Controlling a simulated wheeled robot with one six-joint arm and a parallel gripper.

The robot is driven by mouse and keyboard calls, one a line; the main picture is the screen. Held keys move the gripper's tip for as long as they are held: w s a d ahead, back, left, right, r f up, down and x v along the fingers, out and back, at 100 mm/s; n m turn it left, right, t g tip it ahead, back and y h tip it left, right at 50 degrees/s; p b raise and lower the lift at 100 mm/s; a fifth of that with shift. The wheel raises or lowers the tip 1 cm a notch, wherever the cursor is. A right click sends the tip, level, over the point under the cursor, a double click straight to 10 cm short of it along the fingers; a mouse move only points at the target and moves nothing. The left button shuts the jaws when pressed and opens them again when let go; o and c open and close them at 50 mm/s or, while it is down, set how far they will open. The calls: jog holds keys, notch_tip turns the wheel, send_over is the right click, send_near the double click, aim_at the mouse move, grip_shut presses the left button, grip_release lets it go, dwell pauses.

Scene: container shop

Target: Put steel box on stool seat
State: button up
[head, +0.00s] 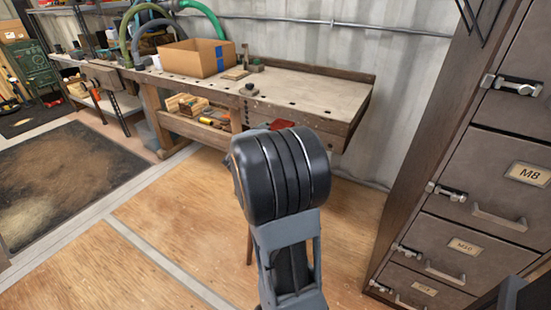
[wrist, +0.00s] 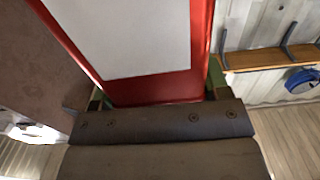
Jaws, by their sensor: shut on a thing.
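A red box with a pale panel (wrist: 120,40), which I take to be the steel box, fills the upper middle of the wrist view. My gripper (wrist: 157,94) is shut on it, with a greenish fingertip at each side of its near red end. In the head view my arm hides the gripper; a small red patch (head: 282,124) shows just above the arm, and I cannot tell if it is the box. The stool seat cannot be made out; a thin brown upright (head: 249,246) beside my arm may be a stool leg.
A wooden workbench (head: 300,88) with a cardboard box (head: 193,57) stands at the back. A tall drawer cabinet (head: 470,215) stands close on the right. The wooden floor (head: 175,235) is clear at left, beside a dark dirty mat (head: 70,175). The wrist view shows a wall shelf (wrist: 265,60).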

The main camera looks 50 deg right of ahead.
jog(key=w+d+f+b, duration=0.5)
jog(key=w+d+f, duration=0.3)
jog(key=w+f, duration=0.2)
jog(key=shift+f+b, duration=0.4)
jog(key=shift+f, duration=0.85)
